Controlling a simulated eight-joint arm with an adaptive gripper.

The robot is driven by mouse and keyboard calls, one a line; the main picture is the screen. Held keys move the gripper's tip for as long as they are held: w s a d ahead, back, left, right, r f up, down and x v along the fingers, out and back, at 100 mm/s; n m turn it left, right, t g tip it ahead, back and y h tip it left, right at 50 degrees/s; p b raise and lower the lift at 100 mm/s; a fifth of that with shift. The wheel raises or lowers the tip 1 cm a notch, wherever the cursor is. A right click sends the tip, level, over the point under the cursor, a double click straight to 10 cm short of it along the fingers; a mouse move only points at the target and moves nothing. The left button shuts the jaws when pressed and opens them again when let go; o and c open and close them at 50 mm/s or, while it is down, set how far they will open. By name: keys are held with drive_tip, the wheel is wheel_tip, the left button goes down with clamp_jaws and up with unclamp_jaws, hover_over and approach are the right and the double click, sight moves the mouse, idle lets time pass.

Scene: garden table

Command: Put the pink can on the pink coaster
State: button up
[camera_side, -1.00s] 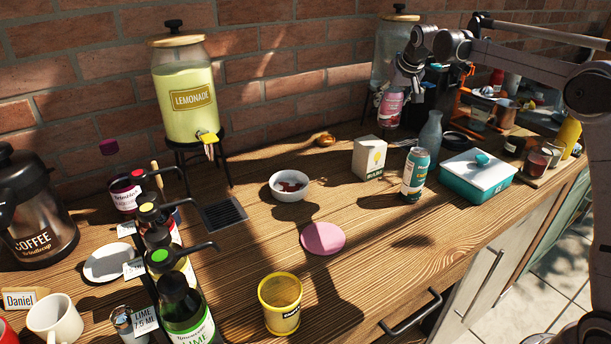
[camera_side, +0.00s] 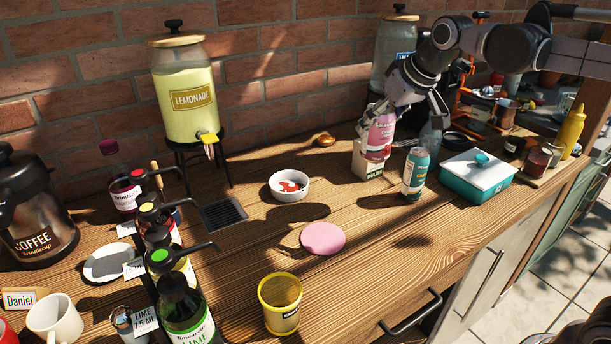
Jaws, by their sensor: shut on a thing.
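My gripper (camera_side: 388,108) is shut on the pink can (camera_side: 379,139) near its top. The can is upright, held in the air, and overlaps the top of a small cream box in the picture. The pink coaster (camera_side: 323,238) is a flat round disc lying bare on the wooden table, to the lower left of the can and apart from it.
The cream box (camera_side: 367,162) and a teal-and-white can (camera_side: 415,173) stand close below my gripper. A white bowl (camera_side: 289,185) and a yellow cup (camera_side: 281,304) flank the coaster. A teal box (camera_side: 477,173) stands right. The table around the coaster is clear.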

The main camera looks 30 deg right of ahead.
drive_tip(key=s+a+f+n, duration=0.1)
drive_tip(key=s+a, duration=0.3)
drive_tip(key=s, duration=0.2)
drive_tip(key=shift+y, duration=0.4)
drive_tip(key=shift+w+a+f, duration=0.4)
drive_tip(key=shift+a+f, duration=1.5)
drive_tip(key=shift+w+a+f, duration=0.45)
drive_tip(key=shift+a+f, duration=1.4)
drive_tip(key=shift+f, duration=0.05)
drive_tip(key=shift+w+a+f, duration=0.4)
drive_tip(key=shift+a+f, duration=1.5)
drive_tip(key=shift+f, duration=0.1)
drive_tip(key=o, duration=1.5)
drive_tip(key=shift+f, duration=0.1)
drive_tip(key=shift+c, duration=0.2)
